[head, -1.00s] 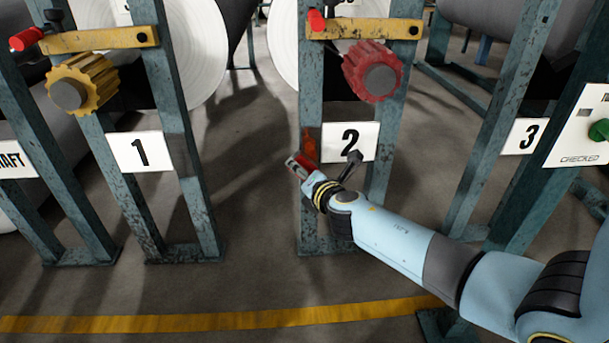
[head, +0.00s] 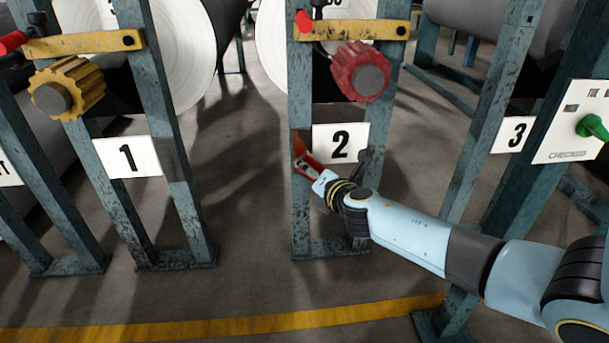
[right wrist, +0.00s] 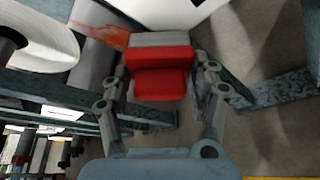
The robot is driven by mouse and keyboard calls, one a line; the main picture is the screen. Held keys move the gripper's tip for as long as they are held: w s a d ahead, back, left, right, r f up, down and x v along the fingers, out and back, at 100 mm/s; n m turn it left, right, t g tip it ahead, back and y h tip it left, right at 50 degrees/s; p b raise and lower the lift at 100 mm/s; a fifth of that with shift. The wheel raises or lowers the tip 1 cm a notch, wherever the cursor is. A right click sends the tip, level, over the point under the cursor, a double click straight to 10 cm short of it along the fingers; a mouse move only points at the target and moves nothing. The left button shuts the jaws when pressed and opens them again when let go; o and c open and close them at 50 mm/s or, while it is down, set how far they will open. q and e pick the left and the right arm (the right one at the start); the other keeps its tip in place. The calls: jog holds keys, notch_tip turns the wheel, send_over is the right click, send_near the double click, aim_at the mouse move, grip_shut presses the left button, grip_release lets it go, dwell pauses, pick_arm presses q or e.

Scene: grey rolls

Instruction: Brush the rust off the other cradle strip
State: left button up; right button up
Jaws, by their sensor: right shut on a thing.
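An orange rusty strip (head: 301,143) shows on the left post of stand 2, beside its number plate (head: 341,143). The rust also shows at the upper left in the right wrist view (right wrist: 106,32). My right gripper (head: 318,178) is shut on a red brush (head: 306,164) with a grey front edge. In the right wrist view the brush (right wrist: 160,80) sits between the fingers, its grey edge close to the rust. I cannot tell whether it touches. A smooth grey band (head: 171,158) shows on the right post of stand 1. My left gripper is not in view.
A red knob wheel (head: 348,78) and a yellow latch bar (head: 352,29) are above on stand 2. Stand 1, with a yellow knob wheel (head: 60,95), stands left. A panel with a green switch (head: 592,126) is at right.

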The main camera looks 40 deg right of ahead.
aim_at(310, 158)
jog(key=shift+w+r+p, duration=0.15)
jog(key=shift+r+p, duration=0.7)
jog(key=shift+r, duration=0.2)
jog(key=shift+w+a+f, duration=0.1)
jog(key=shift+w+a, duration=0.05)
jog(key=shift+a, duration=0.05)
jog(key=shift+d+r+p, duration=0.25)
jog(key=shift+r+p, duration=0.3)
jog(key=shift+r, duration=0.3)
jog(key=shift+s+r+p, duration=0.25)
jog(key=shift+r+p, duration=0.7)
jog(key=shift+r, duration=0.05)
jog(key=shift+w+a+f, duration=0.1)
jog(key=shift+a+f, duration=0.05)
jog(key=shift+a, duration=0.1)
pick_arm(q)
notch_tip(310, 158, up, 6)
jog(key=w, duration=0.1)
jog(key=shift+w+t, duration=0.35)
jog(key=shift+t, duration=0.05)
pick_arm(e)
jog(key=shift+w+a, duration=0.55)
jog(key=shift+a, duration=0.2)
jog(key=shift+w+a, duration=0.5)
jog(key=shift+a, duration=0.2)
